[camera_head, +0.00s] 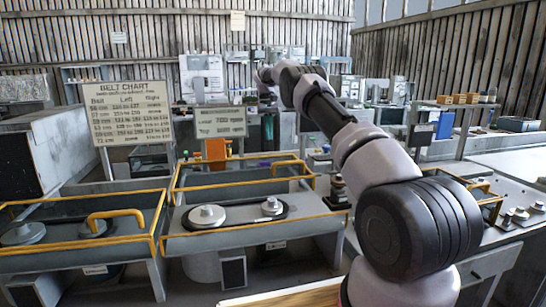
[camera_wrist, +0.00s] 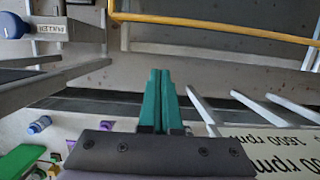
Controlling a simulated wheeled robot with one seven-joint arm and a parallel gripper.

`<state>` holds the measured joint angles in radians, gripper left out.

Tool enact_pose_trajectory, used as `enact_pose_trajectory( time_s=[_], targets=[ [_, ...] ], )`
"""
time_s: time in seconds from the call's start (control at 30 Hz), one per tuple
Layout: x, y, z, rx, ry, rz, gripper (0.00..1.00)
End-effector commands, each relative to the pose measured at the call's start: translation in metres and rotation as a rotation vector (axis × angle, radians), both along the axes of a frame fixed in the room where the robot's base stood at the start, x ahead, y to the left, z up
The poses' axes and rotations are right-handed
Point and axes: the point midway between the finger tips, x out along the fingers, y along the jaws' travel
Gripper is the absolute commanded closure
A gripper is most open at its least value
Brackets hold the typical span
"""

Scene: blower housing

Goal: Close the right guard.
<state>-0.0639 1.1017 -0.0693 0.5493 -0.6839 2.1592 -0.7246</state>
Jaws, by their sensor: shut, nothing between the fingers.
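The middle yellow-railed guard (camera_head: 245,184) stands over a bay with two exposed pulleys (camera_head: 207,216) and a dark belt; it looks raised at the back. Left of it, another guard with a yellow handle (camera_head: 115,215) lies flat over its pulleys. More yellow rail (camera_head: 490,207) shows at the right, mostly hidden by my arm, so I cannot tell its state. My gripper (camera_wrist: 160,72) has its teal fingers together and empty. In the wrist view, a yellow rail (camera_wrist: 220,20) crosses the top, apart from the fingertips.
A belt chart (camera_head: 128,112) and a smaller rpm sign (camera_head: 220,121) stand behind the bays. The sign also shows close right of my fingers in the wrist view (camera_wrist: 285,145). Small knobs (camera_head: 520,214) sit on the right bench. Shelves and benches fill the back.

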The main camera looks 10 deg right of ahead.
Motion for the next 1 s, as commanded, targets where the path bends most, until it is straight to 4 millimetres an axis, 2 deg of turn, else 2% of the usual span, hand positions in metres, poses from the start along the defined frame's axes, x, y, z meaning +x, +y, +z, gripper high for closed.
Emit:
enact_pose_trajectory(
  time_s=[0.37, 0.7, 1.0],
  targets=[
    [-0.02, 0.001, -0.075, 0.002, 0.003, 0.0, 1.0],
    [-0.053, 0.001, -0.074, 0.001, 0.0, 0.0, 1.0],
    [-0.059, 0.0, -0.074, 0.001, -0.001, -0.001, 1.0]
  ],
)
